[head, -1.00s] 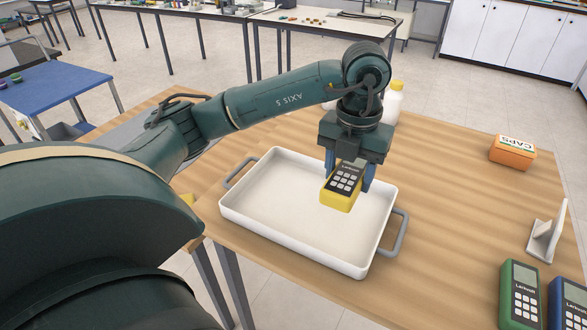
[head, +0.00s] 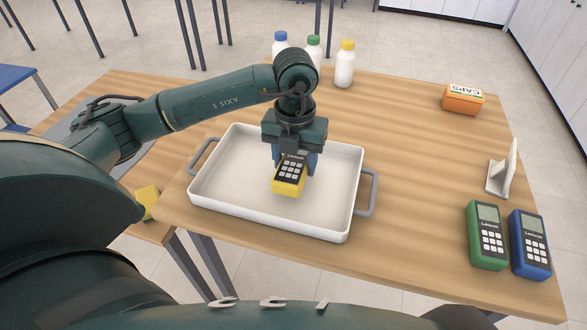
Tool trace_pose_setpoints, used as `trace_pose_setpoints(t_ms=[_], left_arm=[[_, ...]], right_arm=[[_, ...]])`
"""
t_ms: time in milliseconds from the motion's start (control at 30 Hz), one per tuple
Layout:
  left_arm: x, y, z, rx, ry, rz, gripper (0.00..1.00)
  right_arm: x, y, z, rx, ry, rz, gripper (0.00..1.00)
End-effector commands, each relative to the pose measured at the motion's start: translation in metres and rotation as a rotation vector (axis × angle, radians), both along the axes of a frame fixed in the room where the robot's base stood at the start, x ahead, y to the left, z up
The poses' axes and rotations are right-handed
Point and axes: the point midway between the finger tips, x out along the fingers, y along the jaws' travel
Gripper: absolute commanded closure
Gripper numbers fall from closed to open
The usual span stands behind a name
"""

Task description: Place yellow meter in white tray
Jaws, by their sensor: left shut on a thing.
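The yellow meter (head: 289,178), with a dark face and pale keys, is held by my left gripper (head: 294,161), which is shut on it. The meter is tilted, with its keypad facing me, and it is over the inside of the white tray (head: 225,212). I cannot tell whether its lower end touches the tray floor. The tray is shallow and empty otherwise, with a grey handle at each end. My right gripper is not in view.
A green meter (head: 486,236) and a blue meter (head: 530,245) lie at the right, below a white stand (head: 502,172). An orange caps box (head: 463,99) is at the back right. Bottles with blue, green and yellow (head: 345,64) caps stand behind my arm. The table's middle right is clear.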

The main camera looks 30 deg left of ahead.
Motion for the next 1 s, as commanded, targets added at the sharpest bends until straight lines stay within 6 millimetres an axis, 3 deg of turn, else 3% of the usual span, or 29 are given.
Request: trace_pose_setpoints(t_ms=[200, 567, 600, 867, 1000], left_arm=[[-0.001, 0.000, -0.029, 0.000, 0.003, 0.001, 0.77], [0.000, 0.000, -0.036, 0.000, 0.000, 0.000, 0.77], [0.000, 0.000, -0.036, 0.001, 0.001, 0.000, 0.47], [-0.001, 0.000, -0.035, 0.001, 0.002, 0.000, 0.26], [-0.001, 0.000, -0.035, 0.001, 0.002, 0.000, 0.26]], right_arm=[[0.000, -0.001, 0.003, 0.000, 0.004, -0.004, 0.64], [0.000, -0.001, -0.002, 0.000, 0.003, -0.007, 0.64], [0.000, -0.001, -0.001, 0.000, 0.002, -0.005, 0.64], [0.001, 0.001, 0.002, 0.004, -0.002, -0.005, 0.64], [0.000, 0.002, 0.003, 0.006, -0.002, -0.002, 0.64]])
